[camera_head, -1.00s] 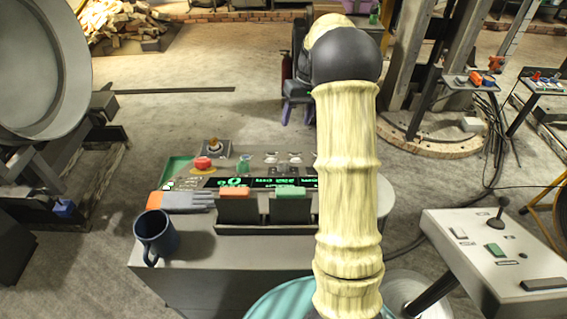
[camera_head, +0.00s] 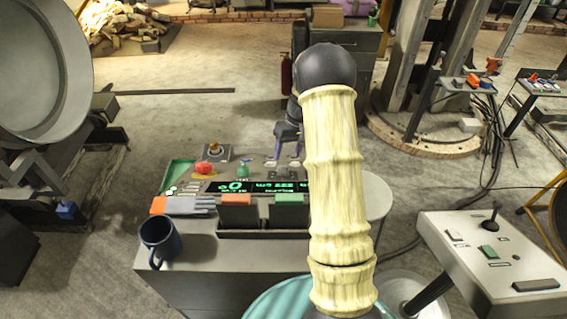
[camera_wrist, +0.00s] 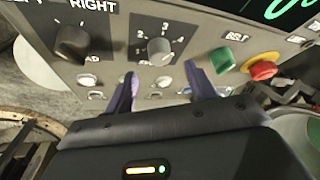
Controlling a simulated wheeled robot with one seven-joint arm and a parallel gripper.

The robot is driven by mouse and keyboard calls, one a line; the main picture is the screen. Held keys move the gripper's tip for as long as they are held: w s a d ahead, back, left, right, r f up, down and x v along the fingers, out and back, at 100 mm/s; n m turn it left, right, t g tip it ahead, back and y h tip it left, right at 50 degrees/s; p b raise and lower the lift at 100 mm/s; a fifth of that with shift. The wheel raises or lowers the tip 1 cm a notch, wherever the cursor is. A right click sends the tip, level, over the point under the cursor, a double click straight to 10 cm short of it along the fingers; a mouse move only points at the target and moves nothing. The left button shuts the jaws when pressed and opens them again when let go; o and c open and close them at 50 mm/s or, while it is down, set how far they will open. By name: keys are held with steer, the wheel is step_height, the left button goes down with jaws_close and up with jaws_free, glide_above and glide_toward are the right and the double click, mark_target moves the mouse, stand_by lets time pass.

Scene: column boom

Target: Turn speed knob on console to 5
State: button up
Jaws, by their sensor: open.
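The console (camera_head: 208,240) stands in front of me in the head view, with a lit green display (camera_head: 262,186). In the wrist view a grey knob (camera_wrist: 158,51) sits on the panel inside a numbered dial; 2, 3 and 4 can be read. Its name label is not readable. A second, darker knob (camera_wrist: 72,42) is to its left, under the word RIGHT. My gripper (camera_wrist: 160,76) is open, its purple fingers apart just short of the numbered knob, one toward each side, not visibly touching it. In the head view my gripper (camera_head: 288,150) is over the console's far part.
Small toggles line the panel edge below the knobs.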

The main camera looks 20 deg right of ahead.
mark_target(283, 167)
steer(key=p+x, duration=0.2)
steer(key=x, duration=0.4)
steer(key=shift+f, duration=0.35)
steer(key=c, duration=1)
